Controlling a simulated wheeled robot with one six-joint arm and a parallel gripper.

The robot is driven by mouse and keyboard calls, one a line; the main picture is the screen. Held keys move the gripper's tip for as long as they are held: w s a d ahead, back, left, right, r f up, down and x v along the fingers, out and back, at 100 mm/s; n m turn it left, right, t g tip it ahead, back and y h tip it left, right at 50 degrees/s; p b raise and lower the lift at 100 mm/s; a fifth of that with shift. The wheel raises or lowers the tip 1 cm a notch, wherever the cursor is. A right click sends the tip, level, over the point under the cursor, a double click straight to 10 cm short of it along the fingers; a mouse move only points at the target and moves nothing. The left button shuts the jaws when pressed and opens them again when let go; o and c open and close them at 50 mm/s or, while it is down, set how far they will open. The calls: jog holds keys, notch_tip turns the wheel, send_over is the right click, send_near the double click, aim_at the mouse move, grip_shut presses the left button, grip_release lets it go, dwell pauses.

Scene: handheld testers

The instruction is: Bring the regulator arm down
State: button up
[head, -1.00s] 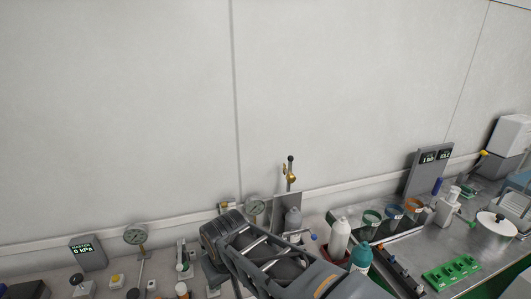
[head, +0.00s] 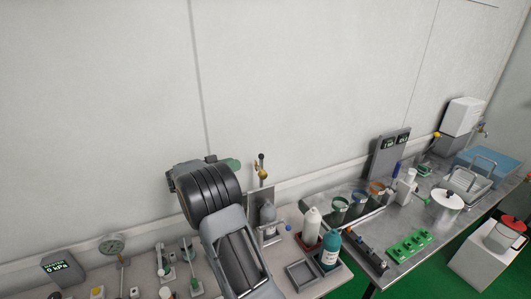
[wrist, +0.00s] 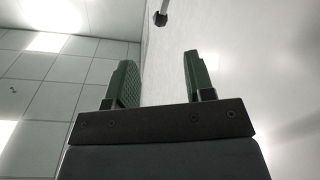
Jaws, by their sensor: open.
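The regulator arm (head: 262,160) is an upright dark lever with a round knob. It rises from a brass body (head: 262,173) on a grey upright panel near the wall. My gripper (head: 233,163) is just left of it in the head view, at similar picture height, mostly hidden behind my dark wrist. In the wrist view my gripper (wrist: 157,58) shows two green fingers spread apart with nothing between them. A dark knob-like end on a thin rod (wrist: 160,18) hangs at the top, beyond the fingertips. It may be the regulator arm's end.
White bottle (head: 312,226) and teal bottle (head: 329,250) stand right of the panel. A grey square tray (head: 302,274) lies in front. A pressure gauge (head: 112,244) and kPa display (head: 62,267) are at left. The wall above the bench is bare.

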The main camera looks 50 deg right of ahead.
aim_at(262, 155)
jog(key=p+x, duration=0.4)
jog(key=x, duration=0.8)
jog(key=shift+d+r, duration=0.15)
jog(key=shift+s+d+p, duration=0.15)
jog(key=shift+d+p, duration=0.25)
jog(key=shift+d, duration=0.25)
jog(key=shift+c, duration=0.4)
grip_shut()
